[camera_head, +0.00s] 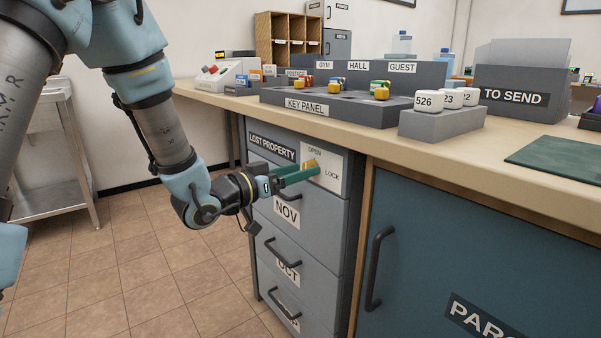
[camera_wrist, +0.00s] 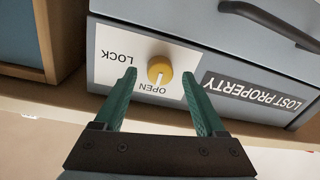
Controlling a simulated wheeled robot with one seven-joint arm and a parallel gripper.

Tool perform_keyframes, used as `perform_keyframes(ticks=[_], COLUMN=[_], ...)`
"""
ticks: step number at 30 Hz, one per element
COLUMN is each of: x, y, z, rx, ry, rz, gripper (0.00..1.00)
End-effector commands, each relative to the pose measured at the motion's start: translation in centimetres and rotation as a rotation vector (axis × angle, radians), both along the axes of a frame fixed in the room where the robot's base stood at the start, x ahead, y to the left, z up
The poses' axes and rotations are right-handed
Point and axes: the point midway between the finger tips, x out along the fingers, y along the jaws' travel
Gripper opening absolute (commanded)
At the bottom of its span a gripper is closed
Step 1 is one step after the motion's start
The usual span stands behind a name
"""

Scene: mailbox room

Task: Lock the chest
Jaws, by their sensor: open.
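A yellow round knob (camera_wrist: 160,70) with a white pointer line sits on a white plate (camera_wrist: 108,42) marked OPEN and LOCK. In the wrist view the pointer line is on the side of the OPEN word. The knob also shows in the head view (camera_head: 310,164). My gripper (camera_wrist: 162,88) has green fingers, open, one on each side of the knob. I cannot tell whether they touch it. In the head view the fingers partly cover the knob plate.
The counter (camera_head: 420,150) above holds a key panel (camera_head: 330,106), a block with numbered white tags (camera_head: 440,122) and a TO SEND tray (camera_head: 515,98). A blue cabinet (camera_head: 470,250) with a dark handle stands to the right.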

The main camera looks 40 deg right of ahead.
Motion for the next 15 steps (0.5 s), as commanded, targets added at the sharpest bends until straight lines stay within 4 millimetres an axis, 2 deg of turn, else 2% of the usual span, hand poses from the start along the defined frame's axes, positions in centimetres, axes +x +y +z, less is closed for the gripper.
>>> perform_keyframes(ticks=[3,11,15], x=[-0.08,-0.03,-0.02], y=[-0.59,-0.66,-0.65], z=[0.02,0.03,0.03], rx=[0.000,0.000,0.000], ry=[0.000,0.000,0.000], rz=[-0.002,-0.001,0.000], gripper=[0.73,0.73,0.58])
